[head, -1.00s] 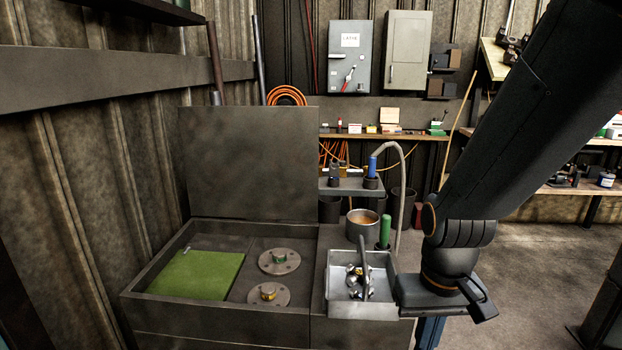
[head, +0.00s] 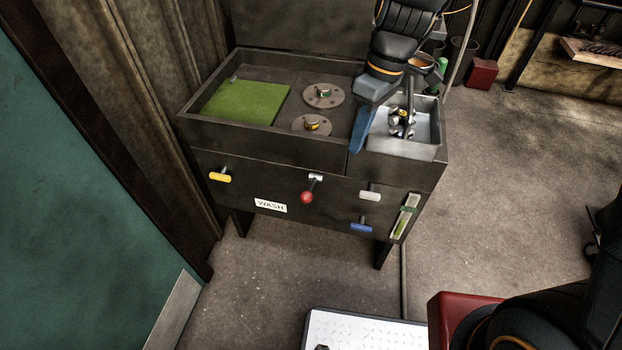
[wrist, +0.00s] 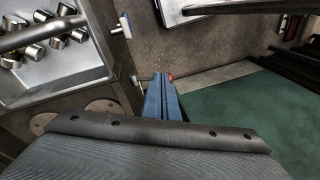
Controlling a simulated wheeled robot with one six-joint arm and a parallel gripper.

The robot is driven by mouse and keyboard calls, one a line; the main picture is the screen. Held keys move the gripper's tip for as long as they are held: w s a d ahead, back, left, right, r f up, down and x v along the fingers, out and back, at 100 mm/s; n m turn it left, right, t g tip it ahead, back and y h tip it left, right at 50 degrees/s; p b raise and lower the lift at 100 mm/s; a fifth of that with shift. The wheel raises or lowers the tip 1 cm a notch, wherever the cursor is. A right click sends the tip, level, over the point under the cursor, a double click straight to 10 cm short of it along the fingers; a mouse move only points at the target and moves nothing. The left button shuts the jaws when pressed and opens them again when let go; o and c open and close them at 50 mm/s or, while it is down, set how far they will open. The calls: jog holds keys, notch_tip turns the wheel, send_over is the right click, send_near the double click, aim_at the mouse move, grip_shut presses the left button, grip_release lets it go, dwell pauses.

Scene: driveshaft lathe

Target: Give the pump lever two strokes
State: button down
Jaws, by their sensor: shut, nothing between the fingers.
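The front panel of the wash station carries a lever with a red ball knob (head: 307,196), which looks like the pump lever; it hangs tilted down from a pale mount. My gripper (head: 358,143), with blue fingers, is above and right of it in the head view, over the station's front rim. The fingers are shut and empty.
Yellow (head: 220,177), white (head: 370,190) and blue (head: 361,225) handles stick out of the same panel. A metal tray (head: 425,132) with shiny parts sits at the station's right. Floor in front is clear up to a white-topped platform (head: 365,335).

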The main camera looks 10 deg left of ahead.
aim_at(308, 192)
jog(key=a+n, duration=0.4)
jog(key=a, duration=0.2)
jog(key=shift+w+a+f+g+y, duration=0.3)
jog(key=shift+w+a+g, duration=0.05)
jog(key=shift+g, duration=0.05)
jog(key=shift+f, duration=0.1)
jog(key=p+x, duration=0.3)
jog(key=x, duration=1.1)
jog(key=shift+d, duration=0.1)
